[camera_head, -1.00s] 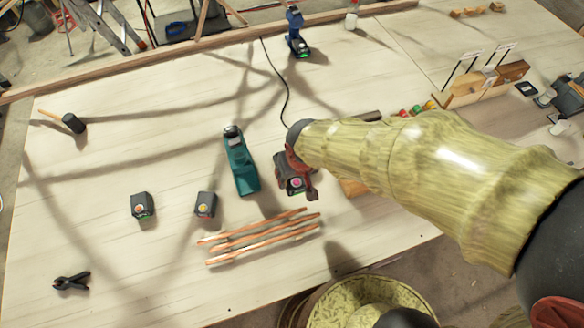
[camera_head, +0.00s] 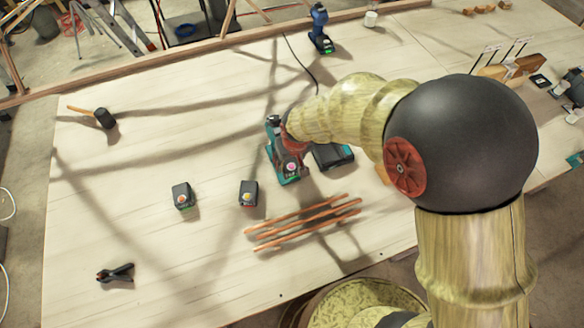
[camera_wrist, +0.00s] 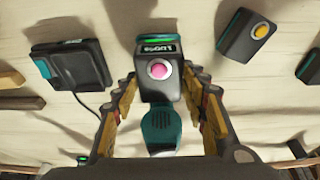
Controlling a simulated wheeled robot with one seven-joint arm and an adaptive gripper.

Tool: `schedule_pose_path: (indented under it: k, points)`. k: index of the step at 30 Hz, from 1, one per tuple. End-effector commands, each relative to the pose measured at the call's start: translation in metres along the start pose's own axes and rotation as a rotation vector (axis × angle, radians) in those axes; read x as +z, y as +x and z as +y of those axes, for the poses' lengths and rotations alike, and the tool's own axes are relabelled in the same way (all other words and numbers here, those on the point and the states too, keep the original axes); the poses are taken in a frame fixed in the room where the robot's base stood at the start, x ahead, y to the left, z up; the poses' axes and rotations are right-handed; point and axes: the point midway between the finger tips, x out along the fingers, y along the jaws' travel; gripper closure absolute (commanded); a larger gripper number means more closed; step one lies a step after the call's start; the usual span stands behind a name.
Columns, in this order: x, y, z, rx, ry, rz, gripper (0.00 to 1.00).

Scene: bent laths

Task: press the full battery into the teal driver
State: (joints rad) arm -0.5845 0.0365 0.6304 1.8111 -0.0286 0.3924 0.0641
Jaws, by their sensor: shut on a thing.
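The dark battery with a pink button (camera_head: 290,168) is in my gripper (camera_head: 292,150), at the foot end of the teal driver (camera_head: 272,140). In the wrist view my gripper (camera_wrist: 160,88) has a finger on each side of this battery (camera_wrist: 158,50), which shows a lit green strip. The teal driver (camera_wrist: 160,130) shows just below it in that view. The battery lines up with the driver, but I cannot tell whether it is fully seated. My gripper and wrist hide part of the driver in the head view.
A dark charger (camera_head: 333,157) with a cable is close right of the driver. Two other batteries (camera_head: 183,196) (camera_head: 249,194) stand to the left. Bent laths (camera_head: 305,222) lie in front. A black clamp (camera_head: 116,273) and a mallet (camera_head: 104,118) lie far left, with bare table between.

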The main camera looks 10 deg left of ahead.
Motion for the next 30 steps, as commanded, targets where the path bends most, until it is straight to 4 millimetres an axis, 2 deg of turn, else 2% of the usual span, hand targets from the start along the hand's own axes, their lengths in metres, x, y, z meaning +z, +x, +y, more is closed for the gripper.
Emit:
schedule_pose_path:
  k: [8,21,30]
  points:
    - [-0.004,0.012,0.000,-0.002,-0.005,0.000,0.94]
    - [-0.018,0.050,0.000,-0.001,-0.005,0.000,0.94]
    - [-0.016,0.055,0.000,-0.001,-0.005,0.001,0.94]
